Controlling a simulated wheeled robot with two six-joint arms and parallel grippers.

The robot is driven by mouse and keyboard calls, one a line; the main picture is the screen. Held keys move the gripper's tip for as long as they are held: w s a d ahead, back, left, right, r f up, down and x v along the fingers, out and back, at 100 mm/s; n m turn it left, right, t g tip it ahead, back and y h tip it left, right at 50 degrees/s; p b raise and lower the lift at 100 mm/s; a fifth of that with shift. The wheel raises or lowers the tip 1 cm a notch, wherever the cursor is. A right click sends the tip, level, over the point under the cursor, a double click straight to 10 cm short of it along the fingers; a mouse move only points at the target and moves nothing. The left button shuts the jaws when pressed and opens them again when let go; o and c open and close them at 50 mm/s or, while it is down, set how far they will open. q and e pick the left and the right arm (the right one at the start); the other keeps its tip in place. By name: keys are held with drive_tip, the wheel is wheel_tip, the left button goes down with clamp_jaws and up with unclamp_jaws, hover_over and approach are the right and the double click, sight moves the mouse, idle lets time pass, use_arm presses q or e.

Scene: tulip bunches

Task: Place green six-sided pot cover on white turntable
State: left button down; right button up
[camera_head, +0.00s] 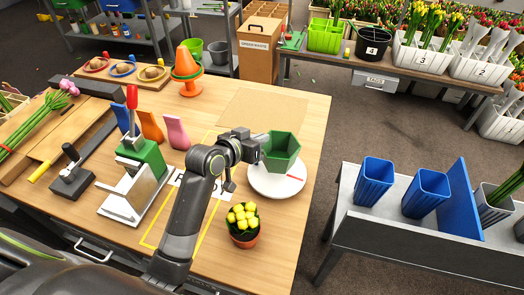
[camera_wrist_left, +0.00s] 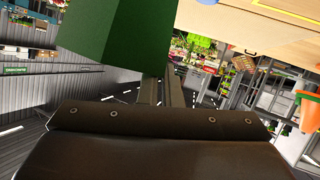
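The green six-sided pot cover (camera_head: 281,152) is over the white turntable (camera_head: 262,186), with its open end up. I cannot tell whether its base touches the plate. My left gripper (camera_head: 257,149) is at the cover's left side, its narrow-set fingers appearing shut on the cover's wall. In the left wrist view, the green cover (camera_wrist_left: 115,30) fills the upper left at the ends of the fingers (camera_wrist_left: 161,85); the tips are partly hidden behind it. My right gripper is not in view.
A potted yellow plant (camera_head: 243,222) stands just in front of the turntable. A green-and-white press (camera_head: 140,170), pink vase (camera_head: 176,133) and orange cones (camera_head: 187,70) stand further left. Blue buckets (camera_head: 373,181) are on a separate bench at right.

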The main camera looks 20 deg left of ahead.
use_arm(q)
drive_tip(key=shift+f, duration=2)
drive_tip(key=c, duration=1.6)
unclamp_jaws()
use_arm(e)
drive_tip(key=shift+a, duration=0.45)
use_arm(q)
drive_tip(key=v, duration=1.2)
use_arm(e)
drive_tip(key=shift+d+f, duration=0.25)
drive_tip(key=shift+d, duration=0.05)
use_arm(q)
drive_tip(key=shift+s, duration=0.1)
